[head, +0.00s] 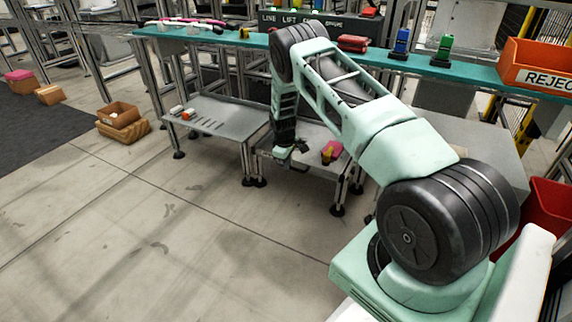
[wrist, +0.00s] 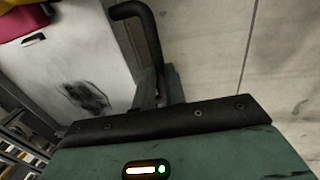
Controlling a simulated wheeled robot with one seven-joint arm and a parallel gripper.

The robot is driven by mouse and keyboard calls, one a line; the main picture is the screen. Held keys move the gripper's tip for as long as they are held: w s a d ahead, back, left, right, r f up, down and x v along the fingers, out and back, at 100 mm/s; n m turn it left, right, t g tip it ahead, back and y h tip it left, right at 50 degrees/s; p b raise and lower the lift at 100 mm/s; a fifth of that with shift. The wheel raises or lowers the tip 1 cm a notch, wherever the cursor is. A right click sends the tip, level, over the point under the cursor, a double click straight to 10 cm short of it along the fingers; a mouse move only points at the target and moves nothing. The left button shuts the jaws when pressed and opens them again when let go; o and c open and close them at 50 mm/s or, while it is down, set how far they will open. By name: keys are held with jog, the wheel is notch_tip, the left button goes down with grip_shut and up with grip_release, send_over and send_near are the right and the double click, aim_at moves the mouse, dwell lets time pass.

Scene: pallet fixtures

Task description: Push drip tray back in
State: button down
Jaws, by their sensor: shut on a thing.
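The drip tray is a grey, shallow tray (head: 312,160) low under the teal-topped bench in the head view. In the wrist view its pale surface (wrist: 62,62) carries a dark stain, and a bent black handle (wrist: 150,32) stands at its near edge. My gripper (head: 284,154) reaches down to the tray's front edge. In the wrist view my gripper (wrist: 158,88) is shut on the handle; its fingertips are partly hidden by the gripper body. My arm hides part of the tray in the head view.
A pink-and-yellow item (head: 331,152) lies on the tray. A grey low shelf (head: 215,125) with small parts stands to the left. Cardboard boxes (head: 122,122) sit left; the floor in front is clear.

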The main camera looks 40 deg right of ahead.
jog(key=shift+w+d+r, duration=0.1)
jog(key=shift+w+d, duration=0.1)
jog(key=shift+d, duration=0.2)
jog(key=c, duration=1.5)
grip_release()
jog(key=shift+o, duration=0.2)
